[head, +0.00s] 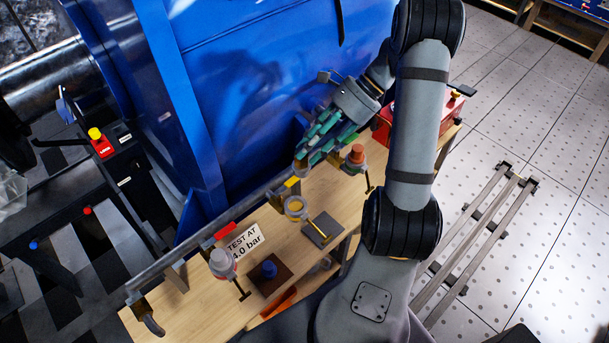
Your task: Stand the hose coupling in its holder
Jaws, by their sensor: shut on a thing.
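My gripper (318,143), with green-grey fingers, is up at the back of the workbench, close to the blue panel and left of an orange-topped fitting. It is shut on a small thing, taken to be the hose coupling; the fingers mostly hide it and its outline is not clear. A yellow ring-shaped piece (295,208) stands on the bench below the gripper, apart from it. Nearer the front are a dark square base with a blue round piece (269,269) and a grey plate with a yellow bar (323,229). I cannot tell which one is the holder.
A pipe rail runs along the bench's (195,299) back edge. A grey-topped fitting (222,263) and the orange-topped fitting (357,155) stand along it, beside a "TEST AT 4.0 bar" sign (243,242). A red box (400,122) is at the far end. The tall blue panel (235,100) borders the bench.

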